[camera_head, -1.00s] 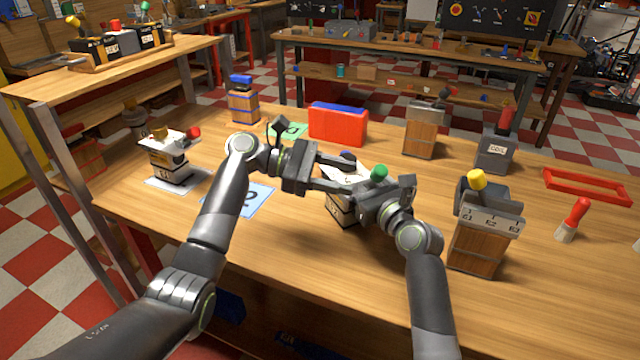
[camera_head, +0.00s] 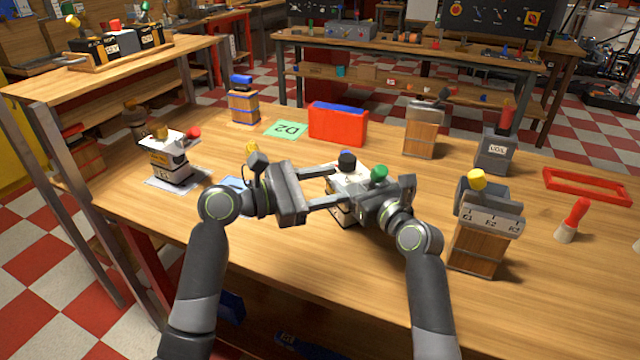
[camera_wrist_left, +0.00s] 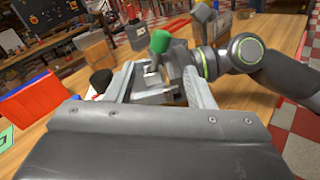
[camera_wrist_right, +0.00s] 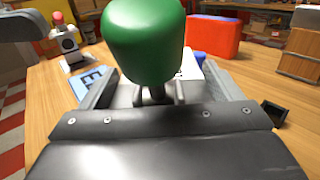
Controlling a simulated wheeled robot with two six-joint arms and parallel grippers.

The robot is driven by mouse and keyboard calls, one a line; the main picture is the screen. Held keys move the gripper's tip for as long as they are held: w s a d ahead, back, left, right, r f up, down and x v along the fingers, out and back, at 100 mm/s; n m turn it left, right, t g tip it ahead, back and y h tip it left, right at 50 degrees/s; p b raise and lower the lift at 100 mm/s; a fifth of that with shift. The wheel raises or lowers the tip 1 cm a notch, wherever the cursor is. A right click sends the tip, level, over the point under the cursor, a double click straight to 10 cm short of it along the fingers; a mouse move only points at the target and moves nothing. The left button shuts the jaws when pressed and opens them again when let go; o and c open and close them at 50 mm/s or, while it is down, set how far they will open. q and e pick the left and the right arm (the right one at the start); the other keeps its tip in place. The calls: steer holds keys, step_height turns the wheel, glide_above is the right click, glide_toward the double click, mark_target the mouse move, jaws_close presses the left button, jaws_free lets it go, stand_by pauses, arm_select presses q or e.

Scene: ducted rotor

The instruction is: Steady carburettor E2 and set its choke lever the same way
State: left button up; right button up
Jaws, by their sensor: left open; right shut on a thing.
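Carburettor E2 (camera_head: 347,180) is a small white and black block in the middle of the bench. It has a black knob (camera_head: 347,160) and a green knob (camera_head: 379,172) on top. My right gripper (camera_head: 356,200) is shut on its body from the right, with the green knob large before the right wrist camera (camera_wrist_right: 145,40). My left gripper (camera_head: 335,190) is open at its left, one finger on each side in the left wrist view. The fingertips' contact and the carburettor's label are hidden. A similar white carburettor (camera_head: 170,160) with a red knob stands at left on a pale card.
A wooden block with a labelled grey top (camera_head: 478,245) stands close to my right arm. A blue card (camera_head: 236,184) is partly covered by my left arm.

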arm_select(q)
steer(key=shift+s+a+r+n+t, duration=0.2)
steer(key=shift+a+n+t, duration=0.1)
steer(key=shift+t, duration=0.15)
steer(key=shift+s+a+r+n+t, duration=0.1)
steer(key=shift+s+a+n+t, duration=0.15)
steer(key=shift+t, duration=0.2)
steer(key=shift+w, duration=0.1)
steer(key=shift+c, duration=0.5)
